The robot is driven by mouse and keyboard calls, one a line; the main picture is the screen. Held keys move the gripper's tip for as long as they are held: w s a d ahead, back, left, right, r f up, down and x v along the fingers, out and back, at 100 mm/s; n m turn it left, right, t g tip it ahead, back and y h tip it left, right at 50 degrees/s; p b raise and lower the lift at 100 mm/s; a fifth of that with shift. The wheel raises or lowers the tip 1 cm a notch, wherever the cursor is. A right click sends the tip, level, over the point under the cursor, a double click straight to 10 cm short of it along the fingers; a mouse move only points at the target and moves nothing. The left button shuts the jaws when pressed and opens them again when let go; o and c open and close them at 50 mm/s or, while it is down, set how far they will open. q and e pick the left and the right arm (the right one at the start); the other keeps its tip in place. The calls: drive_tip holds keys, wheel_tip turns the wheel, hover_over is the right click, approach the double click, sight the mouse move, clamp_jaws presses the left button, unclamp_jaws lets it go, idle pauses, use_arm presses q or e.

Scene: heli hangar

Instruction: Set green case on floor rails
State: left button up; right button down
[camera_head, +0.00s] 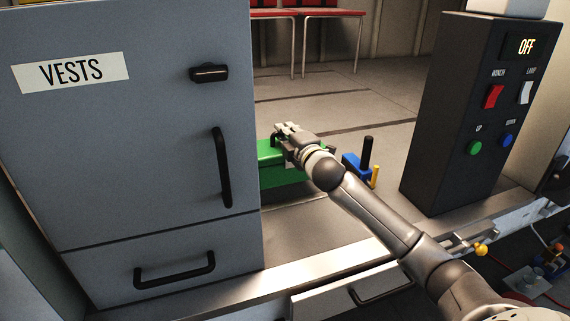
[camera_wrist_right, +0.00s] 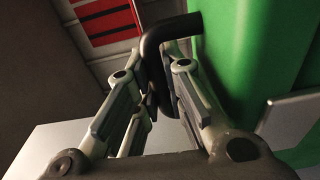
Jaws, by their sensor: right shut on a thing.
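The green case (camera_head: 270,165) stands on the bench top, partly hidden behind the grey vests cabinet and my right arm. My left gripper is not in view. I cannot make out the floor rails for certain; dark lines (camera_head: 330,130) cross the floor beyond the bench.
The grey vests cabinet (camera_head: 140,190) stands close on the left, with protruding black handles. A dark control box (camera_head: 455,120) with switches stands on the right. A blue object with a black post (camera_head: 366,155) is just right of my gripper.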

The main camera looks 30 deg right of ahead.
sight(274, 170)
drive_tip(key=shift+s+f, duration=0.1)
drive_tip(key=shift+f, duration=0.8)
wheel_tip(274, 170, down, 4)
drive_tip(key=shift+r, duration=0.15)
drive_tip(key=shift+f, duration=0.2)
drive_tip(key=shift+f, duration=0.2)
drive_tip(key=c, duration=1.5)
unclamp_jaws()
